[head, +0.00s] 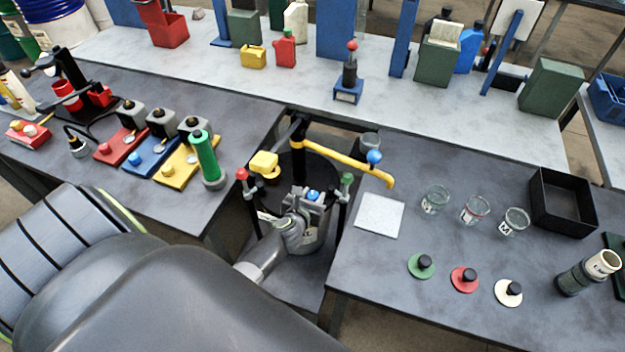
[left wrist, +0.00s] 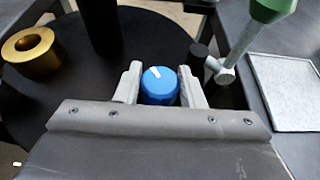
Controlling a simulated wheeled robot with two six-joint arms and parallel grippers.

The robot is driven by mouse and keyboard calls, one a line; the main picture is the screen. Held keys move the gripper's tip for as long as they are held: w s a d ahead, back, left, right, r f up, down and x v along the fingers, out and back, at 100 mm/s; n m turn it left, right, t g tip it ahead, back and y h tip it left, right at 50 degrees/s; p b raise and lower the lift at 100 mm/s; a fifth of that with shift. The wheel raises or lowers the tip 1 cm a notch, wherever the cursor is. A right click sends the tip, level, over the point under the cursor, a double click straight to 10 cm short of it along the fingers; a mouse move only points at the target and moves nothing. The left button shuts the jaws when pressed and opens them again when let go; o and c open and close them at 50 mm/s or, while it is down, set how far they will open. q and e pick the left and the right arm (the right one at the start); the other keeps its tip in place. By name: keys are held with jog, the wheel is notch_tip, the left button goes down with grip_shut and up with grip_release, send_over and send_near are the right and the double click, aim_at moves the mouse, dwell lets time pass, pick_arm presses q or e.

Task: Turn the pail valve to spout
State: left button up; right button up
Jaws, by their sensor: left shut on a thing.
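The pail (head: 318,243) stands in the gap between the two dark tables, partly hidden by my left arm. A blue valve knob (head: 313,195) sits on top at its near side. My left gripper (head: 309,199) is shut on this knob from the near side. In the left wrist view the blue knob (left wrist: 158,92) sits between the two grey fingers (left wrist: 160,87). A short white mark on its top points up and slightly left in that view. The yellow spout pipe (head: 345,165) runs right from a dark column to the right table. My right gripper is out of view.
A red-topped post (head: 242,176) and a green-topped post (head: 347,180) flank the pail. A yellow block (head: 264,162) and a brass ring (left wrist: 32,52) are close by. A pale square pad (head: 380,216) and glass jars (head: 435,199) are on the right table.

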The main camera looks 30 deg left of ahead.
pick_arm(q)
jog(key=shift+a+r+m+h+p, duration=0.1)
jog(key=shift+r+m+h+p, duration=0.15)
jog(key=shift+m+h+p, duration=0.55)
jog(key=shift+w+m+h, duration=0.1)
jog(key=shift+m+h, duration=0.3)
jog(key=shift+h, duration=0.2)
jog(key=m+h, duration=0.1)
jog(key=m+h+b, duration=0.1)
jog(key=shift+f+h, duration=0.25)
jog(key=shift+h, duration=0.05)
jog(key=m+g+h+b, duration=0.1)
jog(key=m+h+b, duration=0.2)
jog(key=shift+f+h, duration=0.15)
jog(key=shift+h, duration=0.15)
jog(key=shift+m+g+h+b, duration=0.6)
jog(key=shift+m+h+b, duration=0.4)
jog(key=shift+m, duration=0.2)
jog(key=shift+r+m+g+h+b, duration=0.2)
jog(key=shift+m+g+h+b, duration=0.3)
jog(key=shift+m+h+b, duration=0.15)
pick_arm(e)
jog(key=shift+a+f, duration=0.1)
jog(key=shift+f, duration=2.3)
